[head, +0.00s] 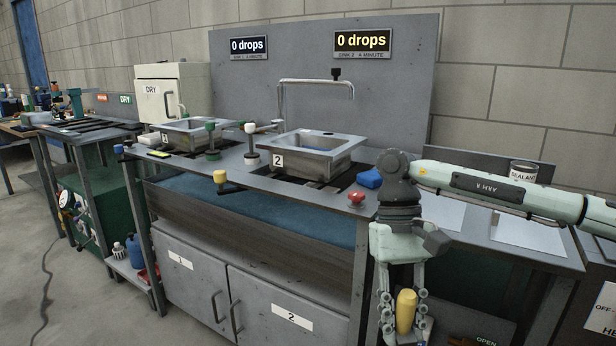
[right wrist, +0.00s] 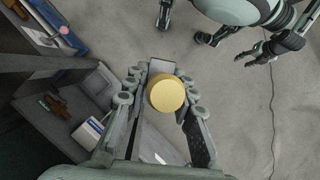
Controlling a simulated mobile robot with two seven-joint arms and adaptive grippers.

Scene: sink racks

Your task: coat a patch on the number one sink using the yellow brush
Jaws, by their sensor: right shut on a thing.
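The number one sink (head: 190,131) is the left metal basin on the bench in the head view; its small front label is hard to read. The number two sink (head: 312,155), labelled 2, sits to its right. My right gripper (head: 404,318) hangs fingers-down in front of the bench's right end, shut on the yellow brush (head: 406,308). Only the brush's thick yellow handle shows clearly. In the right wrist view the handle's round end (right wrist: 167,94) is between the fingers (right wrist: 160,92); the bristles are hidden.
A sealant can (head: 523,172) stands on the side table (head: 560,258) at right. Yellow (head: 220,178) and red (head: 357,198) knobs stick out along the bench front. A faucet (head: 318,84) arches behind the number two sink. Both drop displays read 0. Floor in front is clear except a cable.

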